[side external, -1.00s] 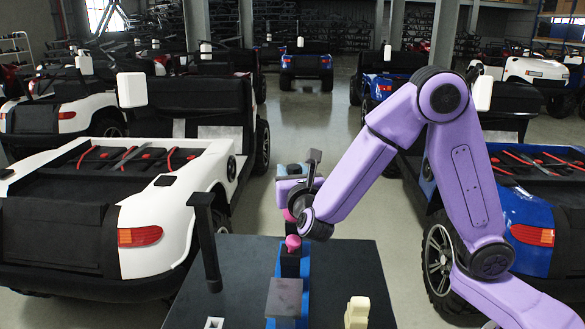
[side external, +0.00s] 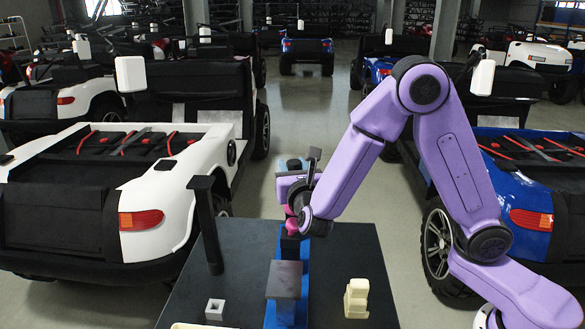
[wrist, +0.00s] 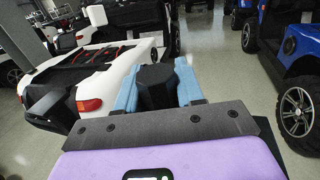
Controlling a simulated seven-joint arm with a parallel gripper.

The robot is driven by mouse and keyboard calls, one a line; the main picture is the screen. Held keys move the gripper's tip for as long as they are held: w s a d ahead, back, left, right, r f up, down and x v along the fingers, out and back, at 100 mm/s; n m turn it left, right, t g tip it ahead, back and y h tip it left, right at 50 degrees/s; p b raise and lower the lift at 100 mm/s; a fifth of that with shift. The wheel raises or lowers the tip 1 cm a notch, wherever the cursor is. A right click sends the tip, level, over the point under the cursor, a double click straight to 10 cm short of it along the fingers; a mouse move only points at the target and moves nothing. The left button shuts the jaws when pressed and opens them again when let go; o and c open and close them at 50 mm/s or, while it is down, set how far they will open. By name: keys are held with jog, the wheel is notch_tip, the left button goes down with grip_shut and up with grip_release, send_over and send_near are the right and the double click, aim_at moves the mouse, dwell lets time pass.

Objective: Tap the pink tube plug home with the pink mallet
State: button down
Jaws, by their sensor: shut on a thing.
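My gripper (wrist: 158,92), with blue fingers in the wrist view, is shut on a dark many-sided piece (wrist: 155,80), which appears to be the mallet's handle. In the side external view my gripper (side external: 294,170) is partly behind my wrist. A pink part (side external: 289,210) below it appears to be the pink mallet's head. A rounded pink part (side external: 291,227), apparently the pink tube plug, sits just under it, above the blue tester (side external: 306,262). I cannot tell whether the two pink parts touch. The plug's lower end is hidden.
A grey plate (side external: 284,279) tops the tester's near end. A black post (side external: 208,225) stands on the dark table (side external: 240,250) at left. Buggies stand around the table.

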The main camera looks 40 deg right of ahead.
jog(key=shift+f, duration=0.1)
jog(key=shift+f, duration=2.2)
jog(key=shift+r, duration=1.75)
jog(key=shift+f, duration=0.1)
jog(key=shift+f, duration=2.15)
jog(key=shift+r, duration=0.15)
jog(key=shift+w+r, duration=0.2)
jog(key=shift+r, duration=1.55)
jog(key=shift+r, duration=0.1)
